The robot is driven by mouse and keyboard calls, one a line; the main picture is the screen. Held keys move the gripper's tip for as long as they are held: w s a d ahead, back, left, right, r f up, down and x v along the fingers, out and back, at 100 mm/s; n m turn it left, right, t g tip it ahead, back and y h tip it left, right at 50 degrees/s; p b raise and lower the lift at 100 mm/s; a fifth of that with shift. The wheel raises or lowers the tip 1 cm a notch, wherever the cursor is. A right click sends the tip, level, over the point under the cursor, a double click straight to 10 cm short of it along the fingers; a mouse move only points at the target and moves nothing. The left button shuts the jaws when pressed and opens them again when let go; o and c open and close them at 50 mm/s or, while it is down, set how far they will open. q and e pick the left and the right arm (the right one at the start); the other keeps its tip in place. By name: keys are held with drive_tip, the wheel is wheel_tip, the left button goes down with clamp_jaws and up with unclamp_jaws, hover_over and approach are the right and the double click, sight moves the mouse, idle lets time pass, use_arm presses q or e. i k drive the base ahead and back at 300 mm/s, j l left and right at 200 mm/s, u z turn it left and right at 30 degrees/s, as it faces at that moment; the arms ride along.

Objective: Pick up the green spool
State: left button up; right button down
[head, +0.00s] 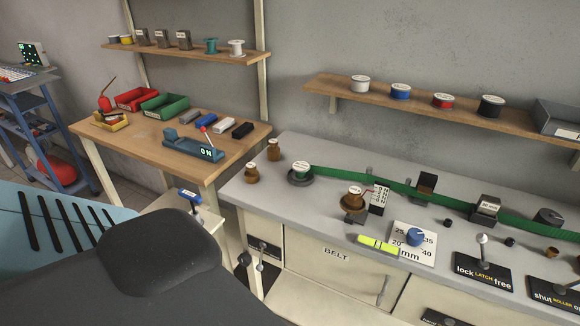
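A small green-teal spool (211,46) stands on the upper left wall shelf (228,57), left of a white spool (236,47).
White (360,84), blue (400,92), red (443,102) and black (491,106) spools stand on the right shelf. A wooden table (150,130) holds red and green bins.

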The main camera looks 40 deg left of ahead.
sight(300, 168)
drive_tip(key=k+j, duration=0.1)
drive_tip(key=j, duration=0.8)
drive_tip(key=k+j, duration=0.1)
drive_tip(key=j, duration=0.75)
